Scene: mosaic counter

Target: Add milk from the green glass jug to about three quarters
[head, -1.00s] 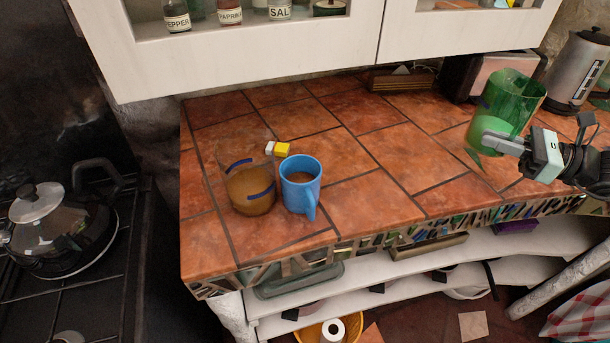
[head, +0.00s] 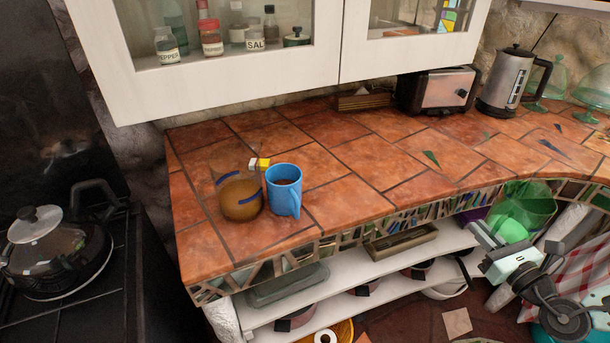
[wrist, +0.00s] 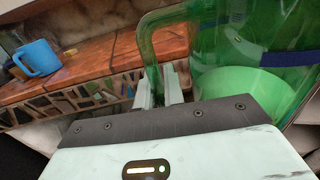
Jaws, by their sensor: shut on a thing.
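The green glass jug (head: 528,212) is at the right in the head view, in front of the counter's edge. Pale milk, tinted green by the glass, fills its lower part; it also shows in the wrist view (wrist: 245,90). My gripper (head: 482,238) is shut on the jug's handle (wrist: 150,50). The jug looks about upright. A blue mug (head: 284,192) stands upright near the counter's left front, well away from the jug; its contents are hard to see now. A clear glass vessel (head: 240,198) with brown liquid and blue bands stands just left of it.
A small yellow and white block (head: 259,163) lies behind the mug. Flat green pieces (head: 431,158) lie on the tiled counter (head: 350,205). A toaster (head: 438,92) and kettle (head: 505,82) stand at the back. Wall cabinets hang above. The counter's middle is mostly clear.

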